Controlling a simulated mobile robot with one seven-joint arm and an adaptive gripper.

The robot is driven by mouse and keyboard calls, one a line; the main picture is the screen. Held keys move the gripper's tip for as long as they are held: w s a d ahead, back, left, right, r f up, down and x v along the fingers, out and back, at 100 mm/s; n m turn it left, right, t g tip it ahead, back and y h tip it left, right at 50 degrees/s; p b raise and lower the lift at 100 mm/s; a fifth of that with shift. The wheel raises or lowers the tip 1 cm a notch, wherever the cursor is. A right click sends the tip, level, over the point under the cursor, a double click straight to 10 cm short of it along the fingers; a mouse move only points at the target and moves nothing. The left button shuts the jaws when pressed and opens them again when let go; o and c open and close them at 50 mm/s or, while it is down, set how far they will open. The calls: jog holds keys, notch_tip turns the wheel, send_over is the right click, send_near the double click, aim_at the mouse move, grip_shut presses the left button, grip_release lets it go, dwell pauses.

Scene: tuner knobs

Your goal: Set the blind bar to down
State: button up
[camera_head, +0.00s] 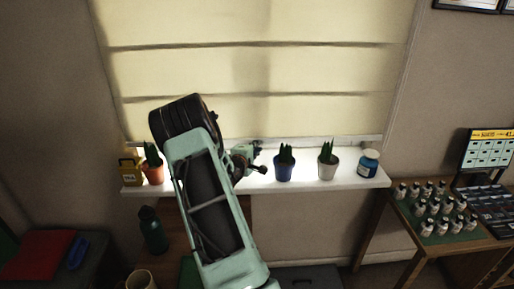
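The cream blind (250,70) hangs in folds across the window. Its pale bottom bar (330,139) runs level just above the window sill, with a thin bright gap below it. My arm rises from the bottom middle and covers part of the blind's lower left and of the bar. My gripper (252,161) sticks out to the right of my arm, over the sill and a little below the bar's height. It is small and partly hidden by my arm, so I cannot tell whether its fingers are apart or touch anything.
The white sill (310,180) holds a yellow box (131,168), an orange pot (153,172), a blue pot (284,170), a white pot (327,167) and a blue jar (368,164). A table (405,211) with several small bottles stands at right.

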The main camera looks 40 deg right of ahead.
grip_shut()
dwell(0.3)
notch_tip(320, 180, down, 5)
jog(key=b, duration=0.3)
jog(key=shift+f, duration=0.15)
grip_release()
